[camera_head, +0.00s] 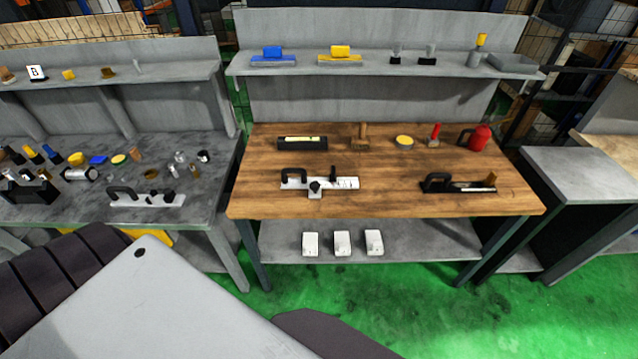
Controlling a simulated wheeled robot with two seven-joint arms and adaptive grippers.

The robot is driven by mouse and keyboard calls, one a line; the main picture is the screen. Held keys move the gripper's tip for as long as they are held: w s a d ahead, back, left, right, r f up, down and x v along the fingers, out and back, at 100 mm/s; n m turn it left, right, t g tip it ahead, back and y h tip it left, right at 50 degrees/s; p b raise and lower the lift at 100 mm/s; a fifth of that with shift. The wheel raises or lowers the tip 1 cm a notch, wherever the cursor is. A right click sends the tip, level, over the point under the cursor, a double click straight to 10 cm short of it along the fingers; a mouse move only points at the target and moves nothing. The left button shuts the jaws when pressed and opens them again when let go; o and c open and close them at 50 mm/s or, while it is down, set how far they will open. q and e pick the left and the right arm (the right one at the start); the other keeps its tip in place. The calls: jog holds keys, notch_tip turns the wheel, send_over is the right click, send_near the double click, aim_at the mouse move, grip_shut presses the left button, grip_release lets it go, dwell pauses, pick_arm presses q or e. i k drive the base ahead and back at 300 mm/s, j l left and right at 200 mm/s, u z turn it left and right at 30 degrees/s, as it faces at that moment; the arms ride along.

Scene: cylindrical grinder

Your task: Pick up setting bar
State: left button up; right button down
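Three bar-shaped tools with black handles are in the head view, and I cannot tell for certain which one is the setting bar. A silver bar (345,183) with a black handle and a black knob lies at the left-middle of the wooden table (390,204). A dark bar (470,188) with a black handle lies on the right part of the same table. Another silver bar (146,199) with a black handle lies near the front of the grey table (215,170) on the left. Neither of my grippers is in view.
A black level-like block (302,143), a wooden-looking tool (361,137), a yellow round tin (404,142) and a red can (480,138) stand along the wooden table's back. Three white boxes (342,243) sit on its lower shelf. Green floor (420,300) is clear in front.

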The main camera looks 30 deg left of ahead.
aim_at(304, 181)
jog(key=k+j, duration=0.2)
jog(key=j, duration=0.15)
jog(key=k+j, duration=0.2)
jog(key=j, duration=0.15)
jog(key=k+j+z, duration=0.1)
jog(key=j, duration=0.25)
jog(key=k, duration=0.1)
